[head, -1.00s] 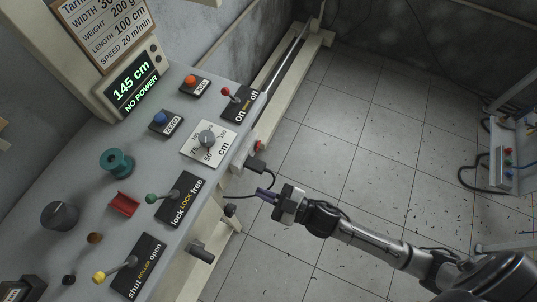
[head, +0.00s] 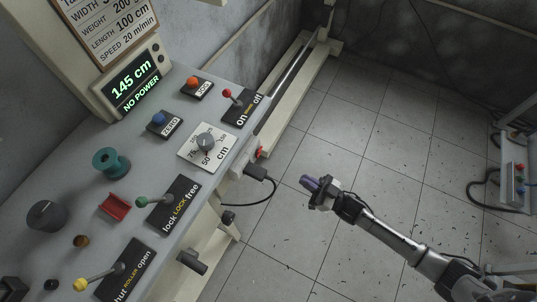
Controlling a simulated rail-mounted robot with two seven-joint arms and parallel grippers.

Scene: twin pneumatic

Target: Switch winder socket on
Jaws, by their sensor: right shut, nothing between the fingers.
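The winder socket (head: 248,161) is on the right side of the console, below the top panel's edge. A red switch (head: 259,152) shows at its upper end, too small to tell its position. A black plug (head: 256,171) sits in the socket, its cable curving down to the left. My right gripper (head: 306,182) is shut and empty, with purple fingertips pointing left toward the plug. It is apart from the socket and plug, to their right. The display (head: 134,84) reads "145 cm" and "NO POWER". My left gripper is out of view.
The console top holds a red-knobbed on/off lever (head: 227,93), a dial (head: 205,141), a green-knobbed lock lever (head: 142,202) and a yellow-knobbed roller lever (head: 80,284). A second unit with a red button (head: 519,168) stands at the far right.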

